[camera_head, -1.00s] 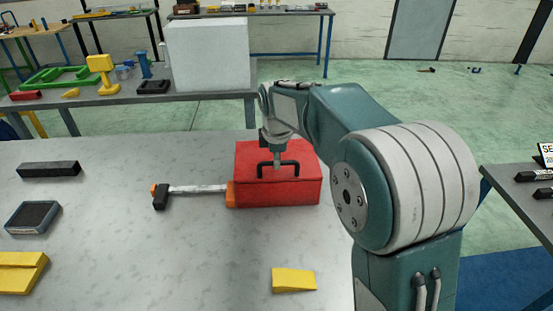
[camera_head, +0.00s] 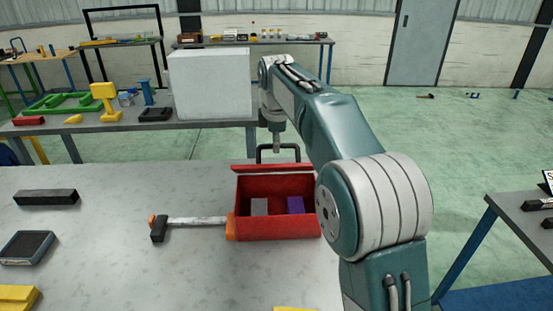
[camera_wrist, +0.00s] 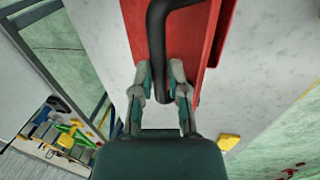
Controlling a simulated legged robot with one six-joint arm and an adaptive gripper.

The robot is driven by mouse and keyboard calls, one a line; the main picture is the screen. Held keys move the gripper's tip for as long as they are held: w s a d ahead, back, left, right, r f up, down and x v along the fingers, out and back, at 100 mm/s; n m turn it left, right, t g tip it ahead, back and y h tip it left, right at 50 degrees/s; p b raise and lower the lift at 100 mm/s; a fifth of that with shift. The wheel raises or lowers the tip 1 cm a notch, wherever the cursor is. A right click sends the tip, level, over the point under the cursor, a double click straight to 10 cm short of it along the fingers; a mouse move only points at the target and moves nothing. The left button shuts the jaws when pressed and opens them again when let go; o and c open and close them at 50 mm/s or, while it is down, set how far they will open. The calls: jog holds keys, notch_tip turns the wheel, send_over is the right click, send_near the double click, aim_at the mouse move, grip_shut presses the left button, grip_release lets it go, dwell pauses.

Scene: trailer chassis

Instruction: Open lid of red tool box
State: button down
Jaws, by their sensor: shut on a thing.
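The red tool box (camera_head: 275,226) sits on the grey table with its lid (camera_head: 262,168) raised at the back edge. Inside the open box I see a grey block (camera_head: 259,206) and a purple block (camera_head: 295,205). The black handle (camera_head: 264,153) stands up from the lid. My gripper (camera_head: 277,148) is at the handle, above the back of the box. In the wrist view, my gripper (camera_wrist: 162,95) is shut around the black handle (camera_wrist: 157,45), with the red lid (camera_wrist: 187,35) behind it.
A black bar (camera_head: 45,197) and a dark device (camera_head: 27,246) lie farther left. A white block (camera_head: 209,84) stands on the bench behind.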

jog(key=shift+w+r, duration=0.2)
jog(key=shift+w, duration=0.65)
jog(key=shift+w+r, duration=0.2)
jog(key=shift+w, duration=0.6)
jog(key=shift+w+r, duration=0.2)
jog(key=shift+w, duration=0.65)
jog(key=c, duration=0.7)
grip_release()
jog(key=shift+w, duration=0.1)
jog(key=shift+o, duration=0.2)
jog(key=shift+r, duration=0.1)
